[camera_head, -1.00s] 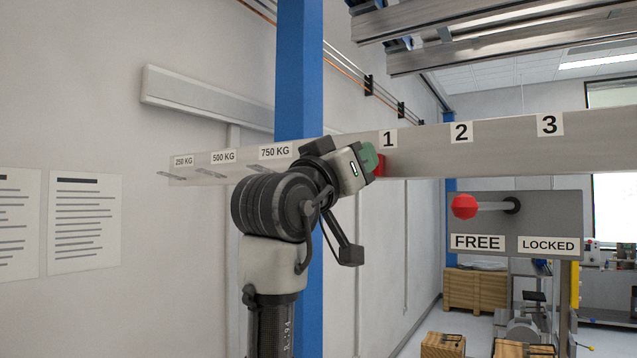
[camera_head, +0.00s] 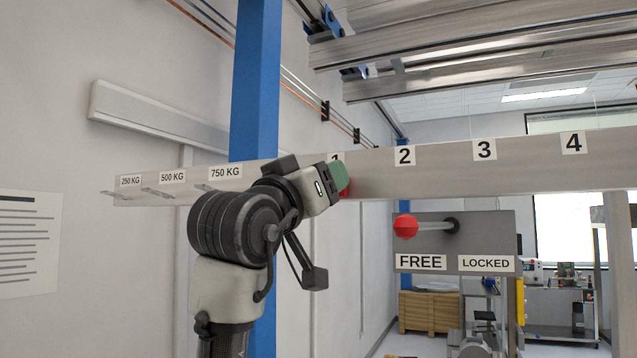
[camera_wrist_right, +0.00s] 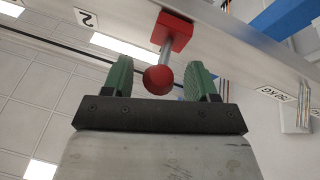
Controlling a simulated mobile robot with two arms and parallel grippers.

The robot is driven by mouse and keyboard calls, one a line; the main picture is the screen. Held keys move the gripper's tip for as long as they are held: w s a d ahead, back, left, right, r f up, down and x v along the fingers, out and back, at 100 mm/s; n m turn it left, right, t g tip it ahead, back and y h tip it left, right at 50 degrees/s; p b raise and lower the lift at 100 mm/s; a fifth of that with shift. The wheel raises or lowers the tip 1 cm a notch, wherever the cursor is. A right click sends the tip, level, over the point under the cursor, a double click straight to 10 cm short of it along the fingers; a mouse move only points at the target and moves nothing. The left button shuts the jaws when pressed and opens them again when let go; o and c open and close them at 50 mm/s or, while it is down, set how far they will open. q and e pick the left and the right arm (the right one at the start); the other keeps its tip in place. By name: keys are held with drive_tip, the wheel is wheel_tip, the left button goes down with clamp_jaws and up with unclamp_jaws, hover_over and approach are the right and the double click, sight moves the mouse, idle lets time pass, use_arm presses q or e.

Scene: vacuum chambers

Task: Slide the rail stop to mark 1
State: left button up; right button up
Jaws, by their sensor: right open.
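The rail stop is a red block (camera_wrist_right: 174,32) on the rail, with a metal rod ending in a red ball knob (camera_wrist_right: 158,79). In the head view only a bit of its red (camera_head: 346,191) shows behind my right gripper (camera_head: 340,177), just under the mark 1 label (camera_head: 337,157), which is mostly hidden. My right gripper (camera_wrist_right: 160,77) is open. Its green fingers stand on either side of the ball knob with a gap on each side. The rail (camera_head: 450,180) carries marks 2, 3 and 4 to the right. My left gripper is not in view.
A lever with a red knob (camera_head: 406,226) points over the FREE label (camera_head: 420,262); a LOCKED label (camera_head: 486,264) is beside it. Labels for 250, 500 and 750 KG (camera_head: 226,172) sit left on the rail. A blue post (camera_head: 255,80) stands behind my arm.

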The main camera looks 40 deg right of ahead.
drive_tip(key=b+v, duration=0.5)
drive_tip(key=v, duration=0.5)
drive_tip(key=shift+a, duration=0.25)
drive_tip(key=shift+f, duration=0.15)
